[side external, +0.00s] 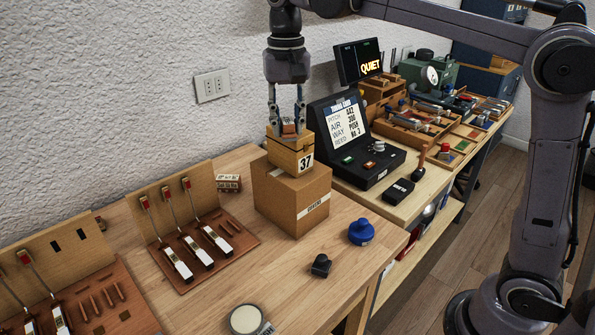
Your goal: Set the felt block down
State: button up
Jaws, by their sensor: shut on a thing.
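My gripper (287,130) points straight down over the wooden box marked 37 (291,157). Its fingers are shut on a small reddish-brown block (288,126), which looks like the felt block. The fingers hide part of the block. It is just at the top of the wooden box; I cannot tell whether it touches it or whether the box is open on top. The wooden box stands on a larger brown cardboard box (285,197) with a white label, on the wooden bench (225,275).
A piano action model (190,240) with hammers and white keys stands left. A small lettered block (228,183) lies behind it. A blue knob-like object (361,232) and a black object (320,265) stand in front. A black console (352,140) rises close on the right.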

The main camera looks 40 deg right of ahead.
jog(key=d+n, duration=0.1)
jog(key=d, duration=0.1)
jog(key=d+n, duration=0.1)
jog(key=s+d+r+n, duration=0.1)
jog(key=d, duration=0.1)
jog(key=shift+d, duration=0.35)
jog(key=s+d+f+n, duration=0.2)
jog(key=d+n, duration=0.1)
jog(key=d, duration=0.3)
jog(key=shift+d, duration=0.35)
jog(key=shift+s+r, duration=0.1)
